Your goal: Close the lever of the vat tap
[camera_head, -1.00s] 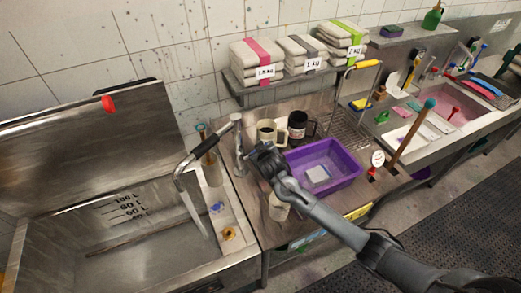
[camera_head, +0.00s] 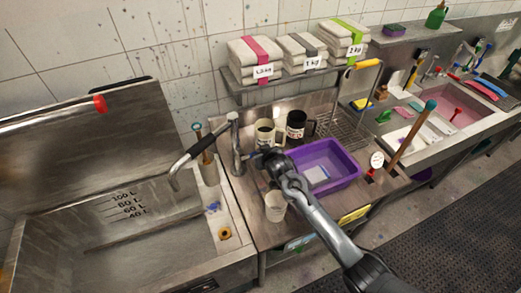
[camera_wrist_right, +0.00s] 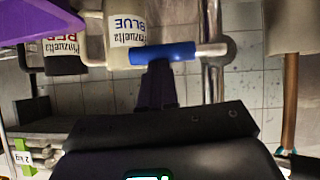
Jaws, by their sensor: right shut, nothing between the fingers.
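The vat tap (camera_head: 235,150) is a grey metal post at the vat's right side, with a spout (camera_head: 190,158) bent over the vat (camera_head: 110,245). No water stream shows under the spout. In the right wrist view the tap lever is a blue sleeve (camera_wrist_right: 165,53) on a metal stem that joins the tap post. My right gripper (camera_head: 258,157) is beside the tap post. Its shut fingers (camera_wrist_right: 158,75) point at the blue sleeve and reach its near side; whether they touch is unclear. The lever is mostly hidden by my gripper in the head view. My left gripper is not in view.
A cream mug (camera_head: 265,132) and a dark mug (camera_head: 297,126) stand close behind my gripper. A purple tub (camera_head: 345,178) lies to its right and a pale cup (camera_head: 275,206) in front. A shelf (camera_head: 285,90) with folded cloth stacks is above.

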